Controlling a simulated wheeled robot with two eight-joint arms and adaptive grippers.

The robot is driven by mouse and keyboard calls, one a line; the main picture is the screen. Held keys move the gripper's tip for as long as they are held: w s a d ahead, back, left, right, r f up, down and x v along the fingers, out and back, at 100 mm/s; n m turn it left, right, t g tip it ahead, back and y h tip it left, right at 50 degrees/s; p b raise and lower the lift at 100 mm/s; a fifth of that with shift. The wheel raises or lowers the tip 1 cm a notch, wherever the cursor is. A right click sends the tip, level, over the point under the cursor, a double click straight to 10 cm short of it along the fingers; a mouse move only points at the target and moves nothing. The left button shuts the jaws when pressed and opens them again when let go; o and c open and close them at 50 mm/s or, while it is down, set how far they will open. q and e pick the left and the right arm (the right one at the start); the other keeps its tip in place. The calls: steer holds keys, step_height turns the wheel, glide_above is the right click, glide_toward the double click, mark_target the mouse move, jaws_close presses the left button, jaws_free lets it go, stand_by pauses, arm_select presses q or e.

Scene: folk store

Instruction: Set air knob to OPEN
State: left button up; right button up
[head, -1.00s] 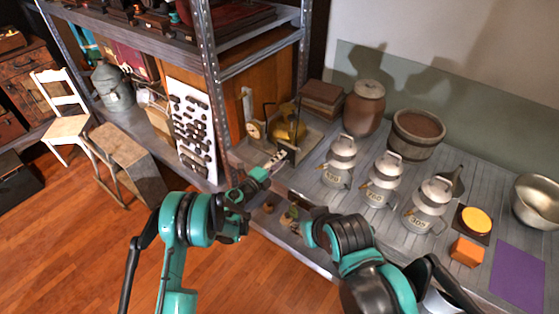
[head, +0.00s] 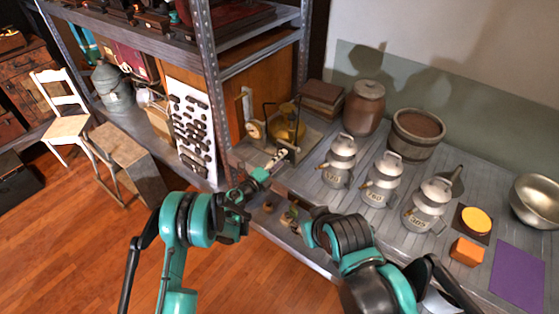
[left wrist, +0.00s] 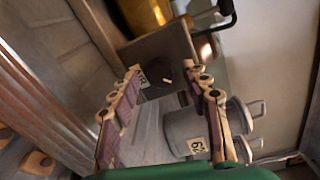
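A brass apparatus (head: 287,128) with a dark bent handle stands at the back left of the shelf counter. In the left wrist view its grey metal box (left wrist: 160,48) bears a partly visible label, seemingly "AIR" (left wrist: 143,78). A small pale pointer, apparently the air knob (left wrist: 167,82), sticks out beside the label. My left gripper (head: 281,158) is in front of the apparatus. In the left wrist view the left gripper (left wrist: 166,84) is open, its fingers on either side of the pointer with visible gaps. Any OPEN marking is not readable. My right gripper is out of view.
Several numbered grey milk cans (head: 340,162) stand right of the apparatus. Behind are a brown lidded crock (head: 365,107) and a wooden tub (head: 416,134). An orange block (head: 467,251) and purple mat (head: 518,274) lie at right. A metal post (head: 207,95) stands close left.

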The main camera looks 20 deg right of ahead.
arm_select(q)
steer(key=shift+a, duration=0.1)
steer(key=v, duration=0.7)
steer(key=shift+s+a+r, duration=0.1)
steer(key=shift+a, duration=0.05)
stand_by(0.4)
